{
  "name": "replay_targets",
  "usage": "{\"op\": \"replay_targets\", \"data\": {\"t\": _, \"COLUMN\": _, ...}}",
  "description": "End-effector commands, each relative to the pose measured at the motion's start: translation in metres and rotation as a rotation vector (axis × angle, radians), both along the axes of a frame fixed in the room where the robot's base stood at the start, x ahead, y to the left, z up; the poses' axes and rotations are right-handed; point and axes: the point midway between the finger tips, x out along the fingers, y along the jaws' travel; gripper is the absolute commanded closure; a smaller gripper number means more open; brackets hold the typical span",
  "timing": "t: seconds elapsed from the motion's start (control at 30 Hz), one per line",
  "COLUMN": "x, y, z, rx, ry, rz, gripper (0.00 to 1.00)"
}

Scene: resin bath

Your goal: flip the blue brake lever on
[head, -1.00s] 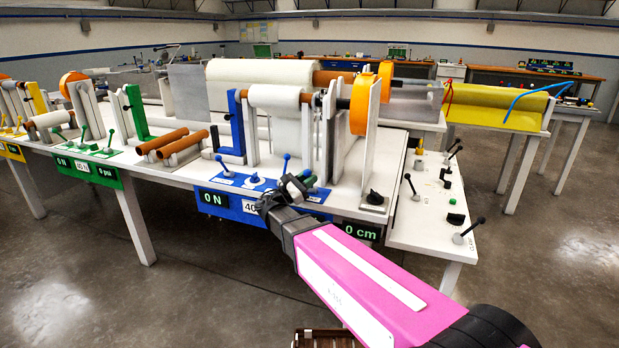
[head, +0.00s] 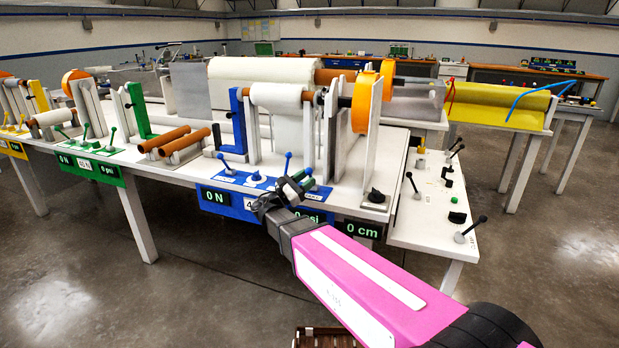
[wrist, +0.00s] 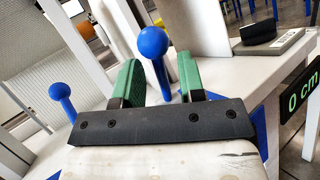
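The blue panel (head: 232,203) on the near side of the table carries several blue ball-topped levers; their labels are too small to read. One blue lever (head: 287,158) stands just behind my gripper (head: 293,190) in the head view, and another (head: 308,172) shows close to its right finger. In the wrist view, a blue lever (wrist: 153,43) shows in the gap between the two green finger pads of my gripper (wrist: 160,80). My fingers are apart, with no visible grip on it. A second blue lever (wrist: 60,92) stands to the left. The lever bases are partly hidden.
Blue-framed rollers with an orange wheel (head: 361,100) rise behind the panel. A black knob (head: 376,196) and the "0 cm" display (head: 362,230) are to the right. A side panel with black levers (head: 470,229) stands further right. The floor in front is mostly clear.

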Motion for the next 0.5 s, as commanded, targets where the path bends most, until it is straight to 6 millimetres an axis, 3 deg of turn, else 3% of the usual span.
{"op": "replay_targets", "data": {"t": 0.3, "x": -0.029, "y": 0.047, "z": -0.025, "rx": -0.002, "ry": -0.001, "rz": 0.004, "gripper": 0.63}}
{"op": "replay_targets", "data": {"t": 0.5, "x": -0.04, "y": 0.064, "z": -0.034, "rx": -0.002, "ry": -0.002, "rz": 0.002, "gripper": 0.63}}
